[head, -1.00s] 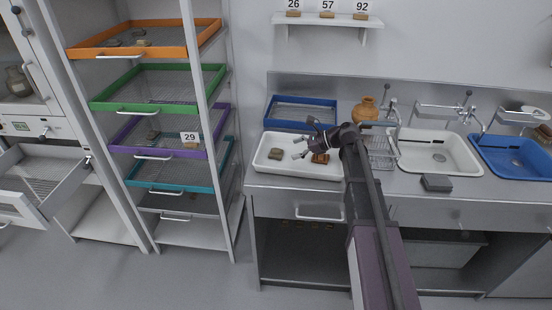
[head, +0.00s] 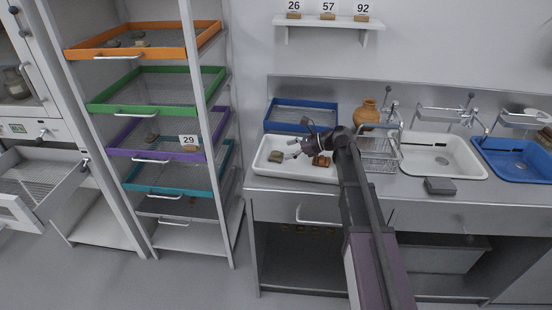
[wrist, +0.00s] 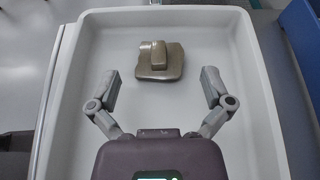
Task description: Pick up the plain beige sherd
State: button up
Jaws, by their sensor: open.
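In the wrist view a beige-olive sherd (wrist: 158,62) lies flat on the floor of a white tray (wrist: 220,30). A smaller block-like piece of similar colour sits on its upper face. In the head view this sherd (head: 277,156) is at the left of the white tray (head: 262,172). My gripper (wrist: 160,88) is open and empty, its fingers spread to the left and right of the sherd and apart from it. In the head view my gripper (head: 293,149) is over the tray, just right of the sherd. Its height above it is hard to tell.
A reddish-brown sherd (head: 321,161) lies in the same tray, under my wrist. A blue tray (head: 301,130), an orange jug (head: 366,112) and a wire rack (head: 380,160) stand close behind and to the right. A grey block (head: 440,186) lies on the counter.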

aim_at(275, 153)
jog(key=shift+b+x, duration=1.05)
jog(key=shift+x, duration=1.55)
jog(key=shift+f, duration=0.1)
jog(key=shift+d, duration=0.1)
jog(key=c, duration=1)
jog(key=shift+c, duration=0.2)
notch_tip(275, 153, up, 3)
jog(key=p, duration=0.3)
jog(key=s+a, duration=0.2)
jog(key=s, duration=0.2)
jog(key=s+a+r+p, duration=0.1)
jog(key=s+a, duration=0.2)
jog(key=s, duration=0.2)
jog(key=s+a+r+p, duration=0.1)
jog(key=s+a, duration=0.1)
jog(key=s, duration=0.3)
jog(key=shift+s+a, duration=0.1)
jog(key=shift+a, duration=0.1)
